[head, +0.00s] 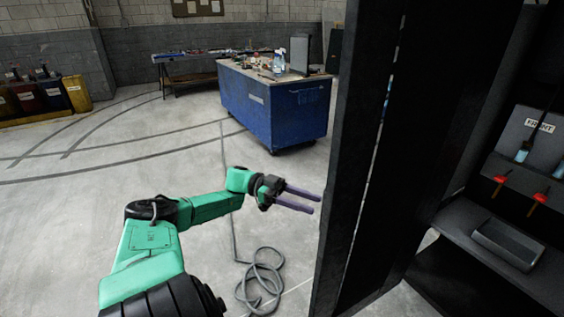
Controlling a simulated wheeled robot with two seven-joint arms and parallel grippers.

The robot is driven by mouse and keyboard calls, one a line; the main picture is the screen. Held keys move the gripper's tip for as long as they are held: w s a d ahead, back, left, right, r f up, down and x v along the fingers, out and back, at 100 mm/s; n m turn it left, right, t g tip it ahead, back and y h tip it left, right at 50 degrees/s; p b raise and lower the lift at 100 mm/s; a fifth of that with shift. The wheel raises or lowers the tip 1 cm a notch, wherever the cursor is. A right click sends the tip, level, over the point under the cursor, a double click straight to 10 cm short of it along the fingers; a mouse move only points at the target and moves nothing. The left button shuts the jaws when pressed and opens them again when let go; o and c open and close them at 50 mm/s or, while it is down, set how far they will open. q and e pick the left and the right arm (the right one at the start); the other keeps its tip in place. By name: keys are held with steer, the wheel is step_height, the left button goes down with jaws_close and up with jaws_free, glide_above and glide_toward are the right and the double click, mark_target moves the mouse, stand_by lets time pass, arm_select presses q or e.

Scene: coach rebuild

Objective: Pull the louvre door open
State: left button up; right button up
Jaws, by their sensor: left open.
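A tall dark panel (351,150), which looks like the louvre door, stands upright right of centre, seen at a steep angle. No slats can be made out on it. A thin light gap runs down its right side, beside a second black surface (415,130). I cannot tell how far open the door is. My left gripper (315,204) is open, with two purple fingers pointing right. It is empty, and its tips are just left of the panel's near edge; contact cannot be told. No handle is visible. My right gripper is out of view.
To the right is a dark interior with a labelled box (530,130), red-handled tools (539,198) and a grey tray (507,244). A blue wheeled cabinet (262,110) stands behind. A coiled cable (262,280) lies on the floor below my gripper.

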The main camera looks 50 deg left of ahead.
arm_select(q)
steer(key=b+v, duration=0.7)
steer(key=v, duration=0.3)
steer(key=shift+s+a, duration=0.1)
